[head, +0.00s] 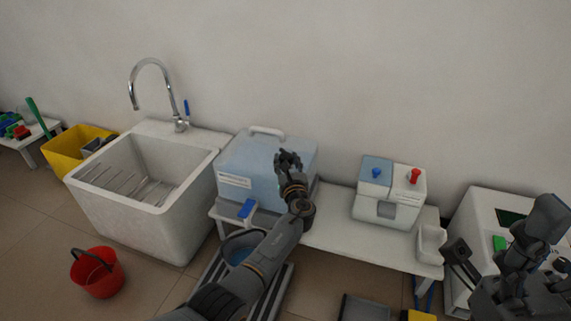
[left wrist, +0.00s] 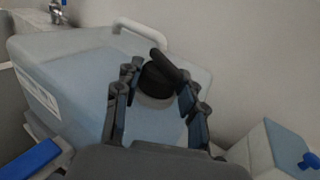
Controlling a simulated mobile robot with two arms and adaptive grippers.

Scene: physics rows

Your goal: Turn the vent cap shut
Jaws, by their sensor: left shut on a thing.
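The vent cap (left wrist: 158,76) is black and round with a bar-shaped handle across it. It sits on top of a pale blue container (head: 245,160), which also fills the middle of the left wrist view (left wrist: 75,80). My left gripper (head: 289,163) is over the container's top, with its fingers on either side of the cap. In the left wrist view the left gripper (left wrist: 157,100) is shut on the cap. In the head view my gripper hides the cap. Part of my right arm and gripper (head: 500,255) shows at the lower right, away from the container; its finger state is unclear.
The container has a white handle (head: 267,131) and a blue tap (head: 247,208), and stands on a white bench (head: 345,238). A white sink (head: 130,215) is left. A dispenser (head: 405,208) with blue and red knobs is right. A red bucket (head: 100,280) is on the floor.

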